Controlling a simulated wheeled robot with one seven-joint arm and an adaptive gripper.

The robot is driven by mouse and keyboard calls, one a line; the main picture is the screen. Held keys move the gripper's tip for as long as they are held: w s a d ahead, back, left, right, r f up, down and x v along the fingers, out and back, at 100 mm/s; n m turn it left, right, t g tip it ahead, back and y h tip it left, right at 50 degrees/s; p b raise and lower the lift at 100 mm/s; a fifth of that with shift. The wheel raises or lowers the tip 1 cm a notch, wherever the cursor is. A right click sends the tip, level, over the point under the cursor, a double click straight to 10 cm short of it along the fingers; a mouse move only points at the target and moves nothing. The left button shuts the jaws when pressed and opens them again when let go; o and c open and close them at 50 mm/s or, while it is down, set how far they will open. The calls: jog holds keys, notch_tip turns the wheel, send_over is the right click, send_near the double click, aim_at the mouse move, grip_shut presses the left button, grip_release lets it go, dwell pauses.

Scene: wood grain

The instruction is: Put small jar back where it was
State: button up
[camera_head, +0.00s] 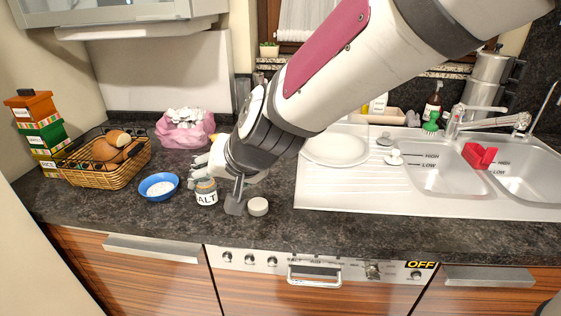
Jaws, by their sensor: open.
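The small jar (206,193), labelled "SALT" with part of the label hidden, stands upright on the dark countertop. A small round white lid-like piece (258,206) lies on the counter to its right. My gripper (222,194) is open and low over the counter at the jar. One grey finger stands just right of the jar, between it and the white piece. The other finger is largely hidden, so I cannot tell whether either touches the jar.
A blue bowl (159,187) with white contents is left of the jar. A bread basket (104,163), stacked boxes (36,128) and a pink bag (184,131) stand farther left and back. The sink (440,178) with a plate (336,148) on its drainboard is right. Front counter is clear.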

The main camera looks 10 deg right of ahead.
jog(key=s+d+r+g+h, duration=0.1)
jog(key=s+d+g+h, duration=0.1)
jog(key=s+d, duration=0.7)
jog(key=s+d+r+n+g+h, duration=0.1)
jog(key=s+d+g+h, duration=0.1)
jog(key=s+d, duration=0.8)
jog(key=s, duration=0.6)
jog(key=shift+r+n, duration=0.2)
jog(key=shift+n, duration=0.1)
jog(key=shift+t, duration=0.3)
notch_tip(320, 180, up, 5)
jog(key=p, duration=0.3)
jog(key=shift+w+d+p, duration=0.1)
jog(key=shift+p, duration=0.3)
